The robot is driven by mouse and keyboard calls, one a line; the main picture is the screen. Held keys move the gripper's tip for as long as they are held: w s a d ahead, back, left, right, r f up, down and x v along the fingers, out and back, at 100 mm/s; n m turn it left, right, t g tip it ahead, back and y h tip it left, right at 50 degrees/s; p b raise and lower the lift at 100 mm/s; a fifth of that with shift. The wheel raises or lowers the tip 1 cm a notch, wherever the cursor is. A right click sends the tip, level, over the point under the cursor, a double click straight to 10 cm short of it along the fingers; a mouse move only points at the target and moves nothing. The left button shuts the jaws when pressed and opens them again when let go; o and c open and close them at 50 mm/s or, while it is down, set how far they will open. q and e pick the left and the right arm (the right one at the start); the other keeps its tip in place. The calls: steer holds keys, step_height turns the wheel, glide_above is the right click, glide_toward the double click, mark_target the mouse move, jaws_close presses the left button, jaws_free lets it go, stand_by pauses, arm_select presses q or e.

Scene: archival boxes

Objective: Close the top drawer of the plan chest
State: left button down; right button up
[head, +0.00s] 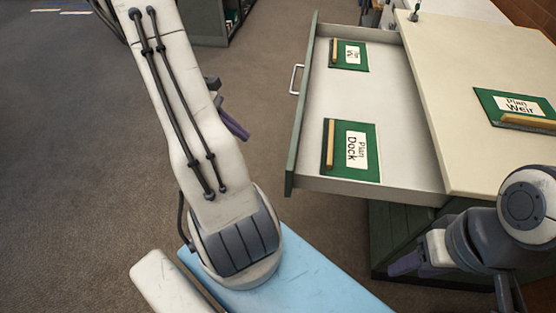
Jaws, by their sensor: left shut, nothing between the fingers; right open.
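The plan chest (470,75) stands at the right with a cream top. Its top drawer (395,95) is pulled far out toward the left, with a green front and a metal handle (296,80) on its outer face. Two green plans lie inside: Plan Dock (370,150) and another (358,56) whose label is hard to read. My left gripper (234,124) is shut and empty, left of the drawer front and apart from it, mostly hidden behind my arm. My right gripper (408,264) is open, low beside the chest below the drawer, and partly hidden.
A green Plan Weir (490,100) lies on the chest top. A dark green cabinet (215,20) stands at the back. Carpet floor (75,170) is clear at the left, and some floor shows between my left arm and the drawer front.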

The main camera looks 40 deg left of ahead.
arm_select(q)
steer(key=w+d+r+x, duration=0.1)
steer(key=x, duration=1.1)
steer(key=shift+d+n+t, duration=0.25)
steer(key=shift+n+t, duration=0.05)
steer(key=shift+w+d+r, duration=0.1)
steer(key=shift+w, duration=0.1)
